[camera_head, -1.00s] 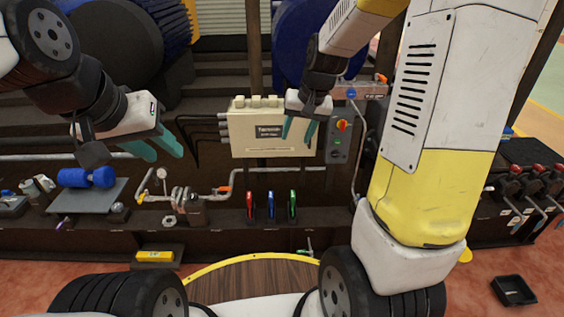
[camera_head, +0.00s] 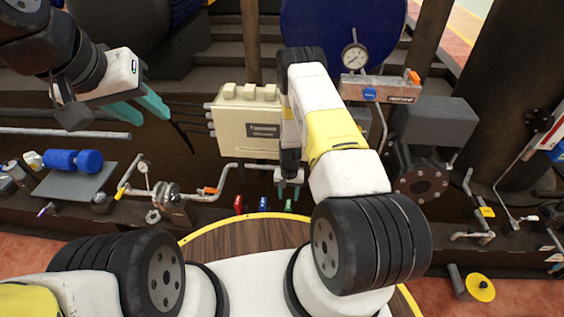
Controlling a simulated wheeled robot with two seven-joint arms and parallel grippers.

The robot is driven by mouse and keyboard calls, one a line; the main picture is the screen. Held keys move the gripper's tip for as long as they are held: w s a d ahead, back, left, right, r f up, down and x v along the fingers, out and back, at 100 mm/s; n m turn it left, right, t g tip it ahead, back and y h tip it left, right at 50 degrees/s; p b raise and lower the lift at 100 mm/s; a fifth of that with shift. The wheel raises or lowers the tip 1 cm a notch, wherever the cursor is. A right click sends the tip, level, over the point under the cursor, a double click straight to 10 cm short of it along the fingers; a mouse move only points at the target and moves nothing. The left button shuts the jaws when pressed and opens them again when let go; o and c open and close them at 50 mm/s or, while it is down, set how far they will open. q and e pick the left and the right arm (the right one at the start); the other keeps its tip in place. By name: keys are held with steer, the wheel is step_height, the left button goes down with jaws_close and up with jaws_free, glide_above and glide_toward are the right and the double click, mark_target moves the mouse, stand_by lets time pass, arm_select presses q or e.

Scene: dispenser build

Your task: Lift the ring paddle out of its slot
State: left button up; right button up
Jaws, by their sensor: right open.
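I cannot make out a clear ring paddle or its slot. Small red (camera_head: 238,204), blue (camera_head: 262,204) and green (camera_head: 288,206) upright pieces stand in a row on the dark bench ledge, behind the round wooden top. I cannot tell whether one of them is the paddle. My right gripper (camera_head: 290,191) points down just above the green piece, with its teal fingers apart and nothing seen between them. Whether it touches the piece is unclear. My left gripper (camera_head: 142,108) is at the upper left, teal fingers apart and empty, far from the row.
A beige box (camera_head: 247,130) stands behind my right arm. A pressure gauge (camera_head: 355,57) and a grey valve block (camera_head: 430,122) are to its right. Pipes and a valve (camera_head: 168,195) lie left of the row. A blue cylinder (camera_head: 73,161) rests on a grey plate.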

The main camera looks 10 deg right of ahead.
mark_target(288, 204)
step_height(288, 204, down, 9)
steer(key=shift+d+r, duration=0.1)
stand_by(0.4)
jaws_close()
steer(key=shift+r, duration=0.15)
stand_by(1.3)
steer(key=shift+r, duration=5.4)
